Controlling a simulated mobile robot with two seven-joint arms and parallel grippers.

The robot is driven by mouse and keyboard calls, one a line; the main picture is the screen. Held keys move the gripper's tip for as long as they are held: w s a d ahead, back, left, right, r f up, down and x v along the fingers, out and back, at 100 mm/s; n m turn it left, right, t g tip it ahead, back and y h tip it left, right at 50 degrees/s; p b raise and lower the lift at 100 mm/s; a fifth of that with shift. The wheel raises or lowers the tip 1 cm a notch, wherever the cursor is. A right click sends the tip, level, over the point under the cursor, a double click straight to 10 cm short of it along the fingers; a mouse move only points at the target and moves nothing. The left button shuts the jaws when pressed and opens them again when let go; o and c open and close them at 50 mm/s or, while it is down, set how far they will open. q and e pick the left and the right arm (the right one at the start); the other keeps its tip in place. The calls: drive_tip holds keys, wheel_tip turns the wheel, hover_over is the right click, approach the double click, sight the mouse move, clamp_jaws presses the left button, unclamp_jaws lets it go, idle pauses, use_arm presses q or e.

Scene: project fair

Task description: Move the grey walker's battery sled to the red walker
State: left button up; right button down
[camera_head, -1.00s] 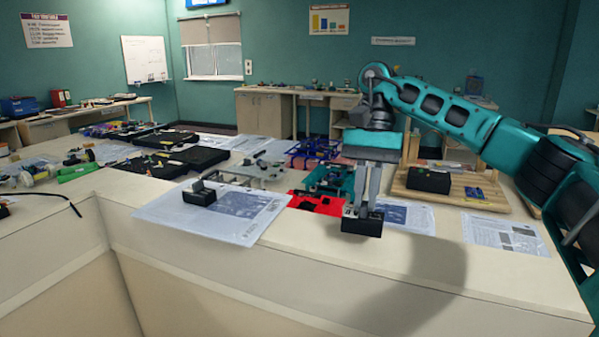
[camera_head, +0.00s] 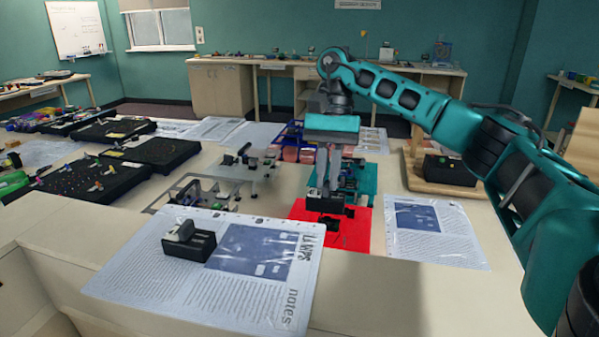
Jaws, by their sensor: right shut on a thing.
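My right gripper (camera_head: 327,186) points down and is shut on a small black box, the battery sled (camera_head: 326,203). It holds the sled over the back left part of the flat red walker (camera_head: 362,238); I cannot tell whether they touch. Dark parts show on the red plate below the sled. Two grey frames lie left of it: one light grey plate (camera_head: 238,171) with dark parts, and one open grey frame (camera_head: 160,207) nearer the table's left edge. I cannot tell which is the grey walker. My left gripper is not in view.
A black holder (camera_head: 190,245) with a grey part stands on a printed sheet (camera_head: 262,285) in front. A teal walker (camera_head: 368,178) is just behind the red one. A wooden stand with a black box (camera_head: 449,171) is at right. Black trays (camera_head: 150,152) lie at left.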

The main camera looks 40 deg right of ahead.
sight(327, 195)
drive_tip(key=shift+w+f, duration=0.3)
drive_tip(key=shift+f, duration=0.65)
drive_tip(key=shift+s+f, duration=0.2)
drive_tip(key=shift+f, duration=0.05)
drive_tip(key=shift+s+f, duration=0.15)
drive_tip(key=shift+f, duration=0.05)
drive_tip(key=shift+w+d+f, duration=0.1)
drive_tip(key=shift+w+f, duration=0.1)
drive_tip(key=shift+f, duration=0.15)
drive_tip(key=shift+s+f, duration=0.15)
drive_tip(key=shift+f, duration=0.45)
wheel_tip(327, 195, down, 5)
drive_tip(key=b, duration=0.3)
drive_tip(key=shift+f+b, duration=0.15)
drive_tip(key=shift+b, duration=0.2)
drive_tip(key=shift+f+b, duration=0.3)
drive_tip(key=shift+f, duration=0.1)
drive_tip(key=shift+r, duration=0.3)
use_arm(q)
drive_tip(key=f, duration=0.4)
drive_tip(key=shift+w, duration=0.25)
